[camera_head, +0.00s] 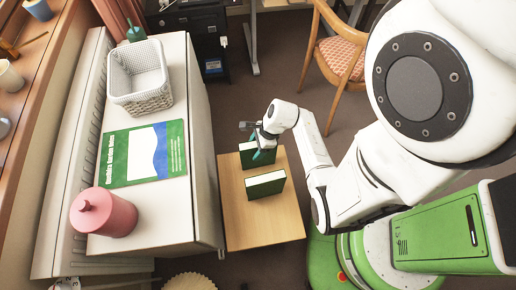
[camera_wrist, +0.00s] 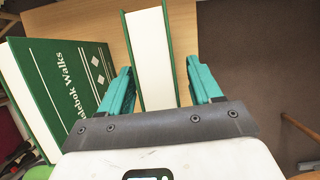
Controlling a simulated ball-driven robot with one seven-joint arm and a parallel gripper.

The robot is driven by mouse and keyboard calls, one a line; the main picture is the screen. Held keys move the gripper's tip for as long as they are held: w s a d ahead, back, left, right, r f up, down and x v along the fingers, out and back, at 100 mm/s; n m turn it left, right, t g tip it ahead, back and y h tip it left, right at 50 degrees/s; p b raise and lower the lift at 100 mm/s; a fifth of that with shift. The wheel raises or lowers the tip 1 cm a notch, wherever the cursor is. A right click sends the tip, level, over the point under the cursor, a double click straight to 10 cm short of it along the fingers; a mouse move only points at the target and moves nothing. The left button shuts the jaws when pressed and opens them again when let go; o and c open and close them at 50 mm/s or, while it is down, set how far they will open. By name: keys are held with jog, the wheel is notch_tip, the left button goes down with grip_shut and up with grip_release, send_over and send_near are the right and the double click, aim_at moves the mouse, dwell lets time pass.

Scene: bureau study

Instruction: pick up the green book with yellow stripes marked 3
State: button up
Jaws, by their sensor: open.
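Two green books stand upright on a small wooden table. The far green book (camera_head: 250,158) is under my gripper (camera_head: 262,146) in the head view. The near green book (camera_head: 265,185) stands apart in front of it. In the wrist view my gripper (camera_wrist: 158,72) is open, with one teal finger on each side of a green book (camera_wrist: 152,55) whose white page edge faces the camera. Another green book (camera_wrist: 68,85), with white lettering and white diamonds, stands to its left. I see no yellow stripes or 3 on either book; the cover between my fingers is hidden.
The wooden table (camera_head: 262,222) is bare at its front. A white cabinet (camera_head: 172,205) to its left bears a white basket (camera_head: 138,72), a flat green-and-white booklet (camera_head: 118,165) and a pink canister (camera_head: 103,213). A wooden chair (camera_head: 340,55) stands behind.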

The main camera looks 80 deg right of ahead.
jog(key=shift+f, duration=0.15)
dwell(0.3)
grip_shut()
dwell(0.4)
dwell(0.8)
